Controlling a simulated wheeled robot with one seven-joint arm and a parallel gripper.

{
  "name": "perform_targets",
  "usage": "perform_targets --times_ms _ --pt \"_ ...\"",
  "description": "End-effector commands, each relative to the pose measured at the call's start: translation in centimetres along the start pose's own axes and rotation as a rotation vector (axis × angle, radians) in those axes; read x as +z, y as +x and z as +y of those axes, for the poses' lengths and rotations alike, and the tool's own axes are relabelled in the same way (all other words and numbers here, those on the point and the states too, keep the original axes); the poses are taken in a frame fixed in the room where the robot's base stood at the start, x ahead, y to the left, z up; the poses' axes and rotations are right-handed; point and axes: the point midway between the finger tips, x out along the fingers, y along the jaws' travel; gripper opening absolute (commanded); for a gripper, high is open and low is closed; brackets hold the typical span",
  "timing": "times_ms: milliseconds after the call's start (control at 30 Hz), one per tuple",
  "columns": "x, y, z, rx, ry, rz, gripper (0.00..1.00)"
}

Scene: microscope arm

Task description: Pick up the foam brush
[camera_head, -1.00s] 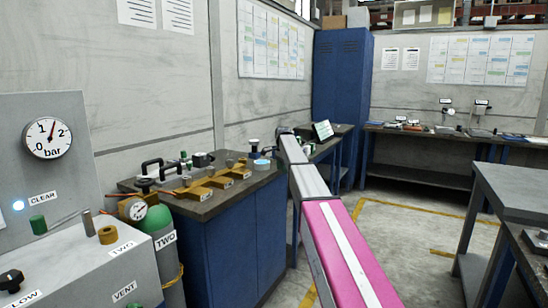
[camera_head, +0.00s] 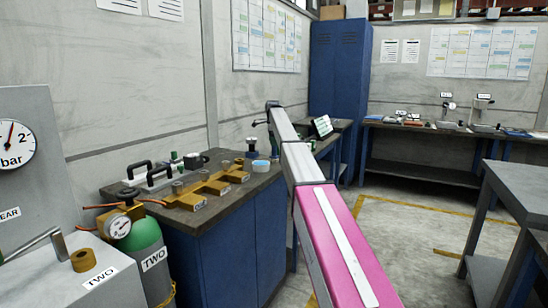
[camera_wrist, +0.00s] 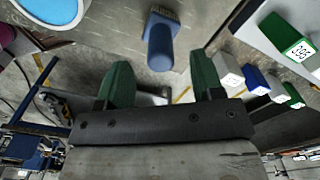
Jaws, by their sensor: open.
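In the wrist view, a short blue piece with a brown, ridged end (camera_wrist: 160,42) stands just beyond the gap between my fingers. It looks like the foam brush, but I cannot be sure. My gripper (camera_wrist: 162,64) has two green fingers, spread apart with nothing between them. The blue piece appears apart from both fingers. In the head view, my arm reaches away over the bench's right side, and its far end hides much of the gripper. I cannot pick out the brush there.
A dark bench (camera_head: 205,215) carries brass blocks (camera_head: 205,188) and a round light-blue-topped pot (camera_head: 261,166). A green cylinder (camera_head: 140,240) with a gauge stands at the left. In the wrist view, small white, blue and green blocks (camera_wrist: 254,80) lie right of the fingers.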

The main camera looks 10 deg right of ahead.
Motion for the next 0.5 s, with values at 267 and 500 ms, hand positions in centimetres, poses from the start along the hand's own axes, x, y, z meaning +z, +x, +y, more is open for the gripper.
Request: perform_targets --times_ms 267,500 --pt "-0.2 2.0 0.1 0.001 0.000 0.000 0.61" --pt "-0.5 5.3 0.1 0.001 -0.001 0.000 0.61"
